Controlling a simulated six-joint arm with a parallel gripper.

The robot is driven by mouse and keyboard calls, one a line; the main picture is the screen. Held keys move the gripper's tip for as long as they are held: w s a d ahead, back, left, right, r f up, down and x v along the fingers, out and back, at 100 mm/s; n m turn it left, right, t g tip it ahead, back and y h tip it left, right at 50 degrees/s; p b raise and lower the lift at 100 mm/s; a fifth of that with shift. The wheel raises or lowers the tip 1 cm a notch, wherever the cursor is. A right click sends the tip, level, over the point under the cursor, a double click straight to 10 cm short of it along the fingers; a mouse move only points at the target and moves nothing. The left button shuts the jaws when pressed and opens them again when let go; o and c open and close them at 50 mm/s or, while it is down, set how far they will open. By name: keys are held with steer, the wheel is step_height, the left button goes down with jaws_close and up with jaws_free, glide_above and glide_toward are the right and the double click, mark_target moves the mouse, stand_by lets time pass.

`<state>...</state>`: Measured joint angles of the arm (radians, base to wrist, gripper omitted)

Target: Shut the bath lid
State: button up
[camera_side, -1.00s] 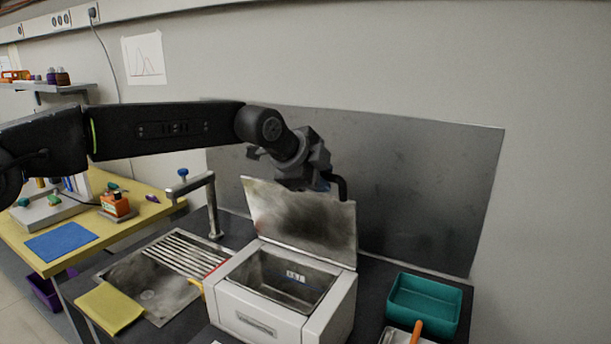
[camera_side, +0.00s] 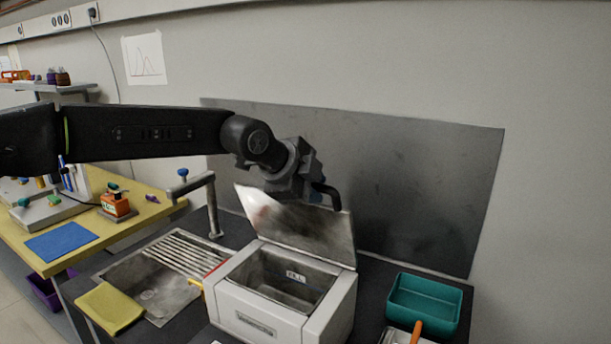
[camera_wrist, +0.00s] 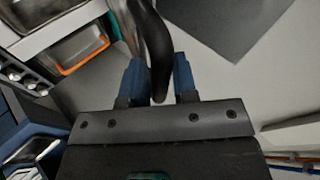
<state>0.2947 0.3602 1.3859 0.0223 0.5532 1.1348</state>
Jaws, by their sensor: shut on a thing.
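The bath (camera_side: 318,330) is a white box with a steel basin on the counter, its inside still exposed. A black curved handle (camera_side: 331,194) is at the lid's top edge. My gripper (camera_side: 316,196) is at this handle. In the wrist view the blue fingers of my gripper (camera_wrist: 158,72) are shut on the dark handle (camera_wrist: 155,40), which runs between them. The wrist partly hides the lid's top edge in the side view.
A sink (camera_side: 150,296) with a drainer rack and tap (camera_side: 211,205) is left of the bath. A teal tray (camera_side: 424,306) and a smaller tray with an orange handle (camera_side: 416,332) stand to the right. A metal splash panel (camera_side: 430,190) rises behind.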

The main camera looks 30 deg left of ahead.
steer(key=shift+s, duration=0.1)
steer(key=shift+s+f, duration=0.35)
steer(key=shift+s, duration=0.35)
steer(key=shift+s+f, duration=0.35)
steer(key=shift+s, duration=0.3)
steer(key=s, duration=0.1)
steer(key=s+f, duration=0.1)
steer(key=shift+s+f, duration=0.3)
steer(key=shift+s+f, duration=1)
steer(key=shift+s, duration=0.15)
